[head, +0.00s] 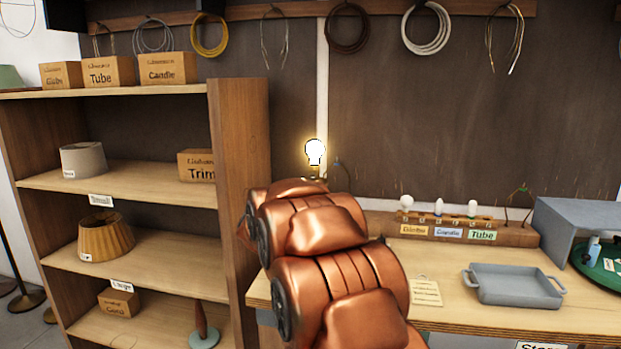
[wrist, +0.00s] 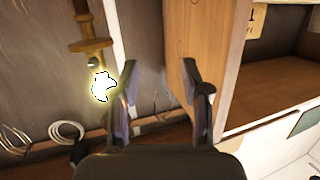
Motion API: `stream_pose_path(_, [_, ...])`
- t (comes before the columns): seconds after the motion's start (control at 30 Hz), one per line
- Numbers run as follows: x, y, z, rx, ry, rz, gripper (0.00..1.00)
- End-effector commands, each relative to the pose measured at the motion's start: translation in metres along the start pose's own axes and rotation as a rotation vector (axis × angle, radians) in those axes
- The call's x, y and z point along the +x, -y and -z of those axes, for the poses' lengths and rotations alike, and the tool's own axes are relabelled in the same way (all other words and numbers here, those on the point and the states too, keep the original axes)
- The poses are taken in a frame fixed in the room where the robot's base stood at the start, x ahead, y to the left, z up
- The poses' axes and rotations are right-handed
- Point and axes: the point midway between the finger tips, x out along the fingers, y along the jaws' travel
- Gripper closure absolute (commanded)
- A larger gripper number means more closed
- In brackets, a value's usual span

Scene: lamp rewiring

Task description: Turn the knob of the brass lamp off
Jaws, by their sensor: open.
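The brass lamp (head: 316,174) stands behind my copper arm in the head view; only its lit bulb (head: 315,152) and a bit of the socket show. In the wrist view the brass lamp (wrist: 90,45) appears upside down at the upper left, with its glowing bulb (wrist: 102,87) below the brass stem. A small round part, which looks like the knob (wrist: 92,63), sits beside the stem near the bulb. My gripper (wrist: 160,75) is open and empty, with the lamp outside the fingers, to their left. My arm hides the gripper in the head view.
A wooden shelf unit (head: 238,180) with shades and boxes stands left of my arm. On the bench, a bulb rack (head: 460,230), a grey tray (head: 513,286) and a paper tag (head: 426,291) lie to the right. Wire coils hang from the rail (head: 300,14) above.

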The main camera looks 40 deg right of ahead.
Motion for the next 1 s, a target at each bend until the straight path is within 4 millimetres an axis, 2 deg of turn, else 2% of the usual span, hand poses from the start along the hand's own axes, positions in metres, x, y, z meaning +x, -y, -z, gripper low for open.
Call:
stream_pose_path(0.03, [0.014, -0.022, 0.007, 0.002, -0.040, -0.063, 0.53])
stream_pose_path(0.1, [0.025, -0.051, 0.019, 0.004, -0.099, -0.142, 0.53])
stream_pose_path(0.2, [0.034, -0.081, 0.030, 0.003, -0.156, -0.229, 0.53])
stream_pose_path(0.3, [0.038, -0.099, 0.036, 0.001, -0.189, -0.281, 0.53])
stream_pose_path(0.4, [0.039, -0.106, 0.040, 0.000, -0.204, -0.303, 0.53])
stream_pose_path(0.67, [0.050, -0.110, 0.042, 0.000, -0.202, -0.304, 0.53])
stream_pose_path(1.0, [0.083, -0.120, 0.048, 0.000, -0.199, -0.302, 0.53])
